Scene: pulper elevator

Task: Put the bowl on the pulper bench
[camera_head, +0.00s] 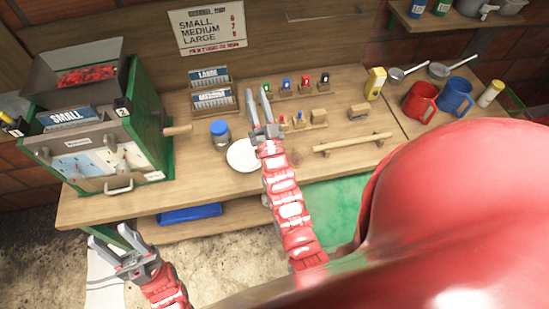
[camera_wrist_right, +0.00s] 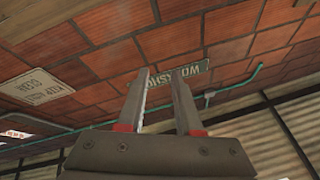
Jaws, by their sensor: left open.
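A white round dish (camera_head: 241,156), which looks like the bowl, lies on the wooden bench (camera_head: 215,178) near its front edge. The forearm of my right arm covers its right side. My right gripper (camera_head: 256,92) is open and empty, beyond the dish to the upper right, pointing toward the back. In the right wrist view its fingers (camera_wrist_right: 160,80) stand apart with nothing between them. My left gripper (camera_head: 108,234) is open and empty, low at the left in front of the bench. The green pulper (camera_head: 146,125) with a wooden crank handle stands at the bench's left end.
A blue-lidded jar (camera_head: 220,136) stands just behind the dish. Label racks (camera_head: 211,98), small coloured stamps (camera_head: 304,84), a wooden rail (camera_head: 352,142) and red (camera_head: 420,101) and blue (camera_head: 456,96) mugs occupy the bench. A blue tray (camera_head: 190,214) sits on the lower shelf.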

